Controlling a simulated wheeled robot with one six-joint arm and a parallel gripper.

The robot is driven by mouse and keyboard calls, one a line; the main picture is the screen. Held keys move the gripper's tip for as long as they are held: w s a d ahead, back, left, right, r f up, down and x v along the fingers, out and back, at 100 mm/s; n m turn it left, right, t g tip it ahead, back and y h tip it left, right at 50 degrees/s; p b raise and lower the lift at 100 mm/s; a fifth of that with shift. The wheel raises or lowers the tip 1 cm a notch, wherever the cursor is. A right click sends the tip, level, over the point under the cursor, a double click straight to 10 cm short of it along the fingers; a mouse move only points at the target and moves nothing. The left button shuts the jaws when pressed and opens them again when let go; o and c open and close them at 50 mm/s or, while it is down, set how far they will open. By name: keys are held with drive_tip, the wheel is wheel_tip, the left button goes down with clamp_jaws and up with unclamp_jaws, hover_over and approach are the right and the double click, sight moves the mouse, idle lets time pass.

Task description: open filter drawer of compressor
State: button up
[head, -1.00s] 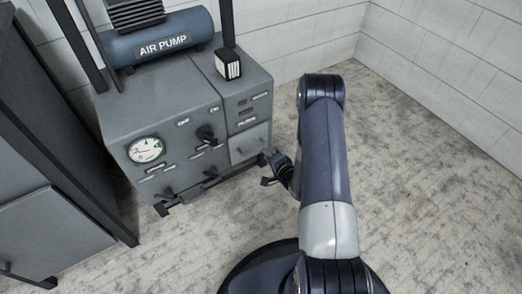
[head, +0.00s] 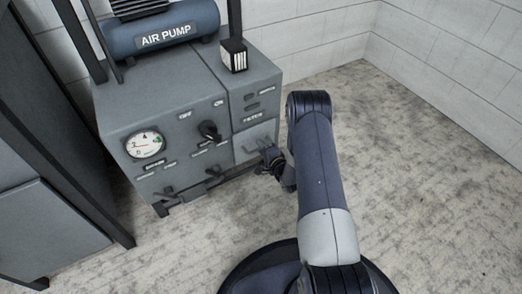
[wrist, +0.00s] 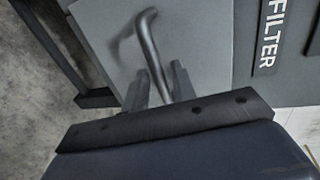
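The compressor (head: 165,105) is a grey cabinet at the left of the head view. Its filter drawer (head: 253,141) is a lighter grey panel at the right of the front, below the FILTER label, and looks shut. In the wrist view the drawer front (wrist: 195,40) carries a bent, dark metal bar handle (wrist: 149,50). My gripper (head: 268,160) is at this handle. In the wrist view its two fingers (wrist: 160,86) are apart, with the lower part of the handle between them. Gaps seem to show beside the bar; firm contact cannot be made out.
An air pump tank (head: 165,37) sits on the cabinet. A gauge (head: 145,144), a black knob (head: 208,130) and other handles are on the front. A dark cabinet (head: 45,215) stands at the left. The floor (head: 430,170) to the right is clear.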

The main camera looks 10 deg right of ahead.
drive_tip(key=shift+w+a, duration=0.1)
drive_tip(key=shift+w, duration=0.2)
drive_tip(key=shift+c, duration=0.5)
clamp_jaws()
